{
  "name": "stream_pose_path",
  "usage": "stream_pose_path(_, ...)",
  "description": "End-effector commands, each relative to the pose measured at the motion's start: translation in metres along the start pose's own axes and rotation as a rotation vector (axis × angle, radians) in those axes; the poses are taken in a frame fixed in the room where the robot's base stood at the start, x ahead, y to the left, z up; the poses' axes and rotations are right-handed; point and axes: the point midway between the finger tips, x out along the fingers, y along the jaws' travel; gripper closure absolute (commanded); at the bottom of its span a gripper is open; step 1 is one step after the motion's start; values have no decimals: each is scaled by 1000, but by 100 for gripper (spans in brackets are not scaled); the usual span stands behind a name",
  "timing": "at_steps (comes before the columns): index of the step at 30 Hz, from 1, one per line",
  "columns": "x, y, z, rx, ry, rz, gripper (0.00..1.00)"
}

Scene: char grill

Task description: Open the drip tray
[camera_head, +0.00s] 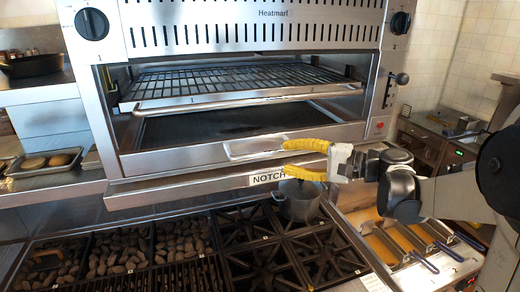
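The drip tray (205,124) is a wide dark pan in the lower part of the grill's opening, below the wire rack. A silver handle-like lip (253,148) sticks out at its front middle. My gripper (286,158) has yellow fingers pointing left, spread apart one above the other. The back of the tray is hidden in shadow under the rack.
The wire rack (225,84) sits above the tray. A knob lever (396,80) is on the grill's right side. Below are a burner range (270,237) with a pot (298,200), coals (165,243), and fryer baskets (405,243) at right. A bun tray (44,162) stands at left.

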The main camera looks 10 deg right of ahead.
Motion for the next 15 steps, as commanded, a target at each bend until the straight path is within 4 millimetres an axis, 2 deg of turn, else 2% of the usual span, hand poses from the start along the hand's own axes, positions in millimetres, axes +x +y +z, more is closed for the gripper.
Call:
stream_pose_path(3, 26, -1, 1, -2, -4, 1, 62)
stream_pose_path(7, 50, -1, 1, -2, -2, 2, 62)
stream_pose_path(12, 69, -1, 0, -1, -1, 2, 62)
stream_pose_path(15, 73, 0, 0, -1, 0, 2, 62)
